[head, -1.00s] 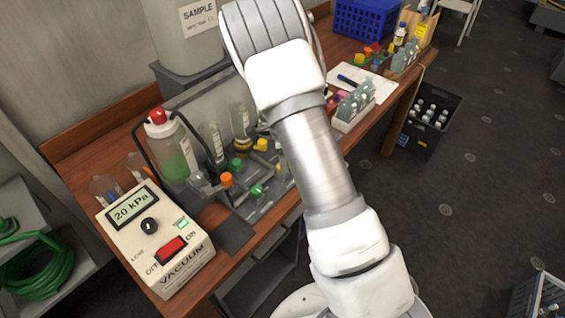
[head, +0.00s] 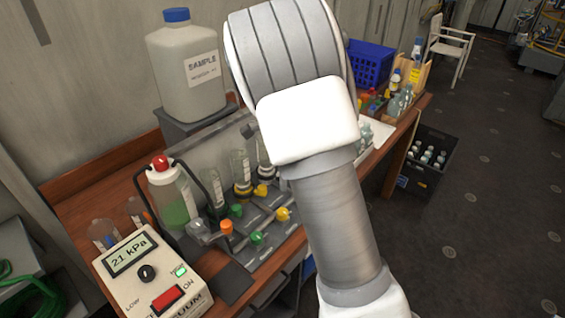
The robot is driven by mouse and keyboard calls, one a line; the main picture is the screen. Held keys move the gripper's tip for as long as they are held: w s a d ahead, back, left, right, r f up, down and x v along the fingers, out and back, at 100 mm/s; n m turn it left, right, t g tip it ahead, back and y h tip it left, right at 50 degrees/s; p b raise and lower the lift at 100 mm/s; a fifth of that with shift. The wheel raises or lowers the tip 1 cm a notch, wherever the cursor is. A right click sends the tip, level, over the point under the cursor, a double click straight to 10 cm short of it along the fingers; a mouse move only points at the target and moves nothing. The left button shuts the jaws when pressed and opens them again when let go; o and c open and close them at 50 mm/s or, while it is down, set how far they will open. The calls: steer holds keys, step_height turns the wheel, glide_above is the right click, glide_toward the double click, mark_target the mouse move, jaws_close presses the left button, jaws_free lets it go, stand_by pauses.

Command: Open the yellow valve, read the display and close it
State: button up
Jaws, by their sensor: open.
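A manifold on the wooden bench carries several coloured valve knobs. One yellow knob (head: 283,214) is at its right, next to my arm, and another yellow knob (head: 261,190) is further back. An orange knob (head: 226,227) and green knobs (head: 257,238) are to the left. A green lamp on the box is lit. My arm crosses the middle of the view; my gripper does not show.
A bottle with green liquid (head: 174,195) and glass vessels stand behind the knobs. A sample canister (head: 187,70) stands at the back. Further along are a blue basket (head: 370,68) and a wooden rack. A black crate of bottles (head: 425,165) stands on the floor. Open floor lies to the right.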

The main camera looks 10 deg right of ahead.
steer(key=shift+r, duration=1.55)
steer(key=s+r+n+t+y, duration=0.2)
steer(key=s+r+n+t, duration=0.1)
steer(key=s+r+n, duration=0.85)
steer(key=s+r+n+t+h, duration=0.2)
steer(key=s+n, duration=0.6)
steer(key=s, duration=0.7)
steer(key=shift+a+r+t, duration=0.2)
steer(key=shift+r+t, duration=0.05)
steer(key=shift+t, duration=0.05)
steer(key=shift+n, duration=0.25)
